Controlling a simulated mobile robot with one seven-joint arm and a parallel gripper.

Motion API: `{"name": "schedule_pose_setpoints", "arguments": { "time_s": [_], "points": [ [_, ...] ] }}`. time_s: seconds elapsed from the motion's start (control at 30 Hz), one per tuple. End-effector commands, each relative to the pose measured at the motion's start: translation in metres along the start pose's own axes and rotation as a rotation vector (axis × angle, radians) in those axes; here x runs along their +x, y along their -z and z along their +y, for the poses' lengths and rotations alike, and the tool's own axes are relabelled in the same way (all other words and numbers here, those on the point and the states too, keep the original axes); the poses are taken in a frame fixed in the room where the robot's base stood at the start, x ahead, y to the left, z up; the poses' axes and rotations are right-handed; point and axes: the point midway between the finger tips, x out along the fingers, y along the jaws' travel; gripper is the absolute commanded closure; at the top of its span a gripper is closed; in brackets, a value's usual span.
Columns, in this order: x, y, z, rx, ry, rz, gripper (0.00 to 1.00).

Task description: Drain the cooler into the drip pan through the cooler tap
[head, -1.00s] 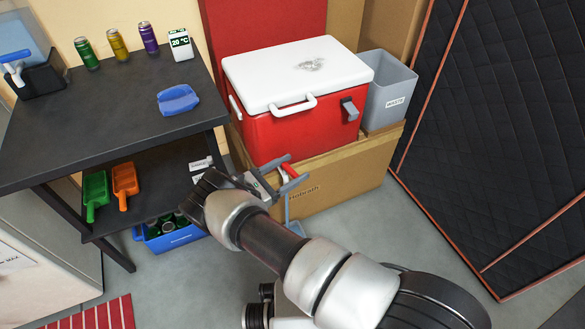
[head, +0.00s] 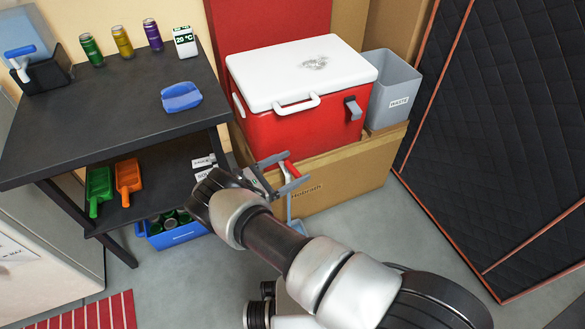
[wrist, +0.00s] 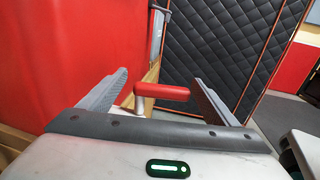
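The red cooler (head: 300,134) with a closed white lid (head: 300,70) sits on a cardboard box. The tap's red handle (head: 291,169) shows low at the cooler's front, and it also shows in the wrist view (wrist: 161,91) on a pale stem. My gripper (head: 285,172) is open, with its fingers on either side of the red handle; in the wrist view (wrist: 160,92) gaps show on both sides. A light blue item (head: 294,224) below the tap is mostly hidden by my arm; I cannot tell whether it is the drip pan.
A dark table (head: 105,110) at left holds cans, a display reading 20 °C and a blue scoop-like item (head: 181,97). A grey waste bin (head: 393,90) stands right of the cooler. A black quilted panel (head: 490,140) is at right.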

Motion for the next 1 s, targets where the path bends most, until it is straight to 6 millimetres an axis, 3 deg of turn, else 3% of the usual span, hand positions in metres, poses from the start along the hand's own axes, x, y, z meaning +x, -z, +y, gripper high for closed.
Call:
{"name": "schedule_pose_setpoints", "arguments": {
  "time_s": [0.3,0.47,1.0],
  "points": [
    [0.003,0.001,-0.003,-0.004,0.006,-0.004,0.14],
    [-0.012,0.001,-0.002,-0.004,0.003,-0.003,0.14],
    [-0.136,0.002,-0.001,-0.003,0.001,-0.002,0.14]
  ]
}}
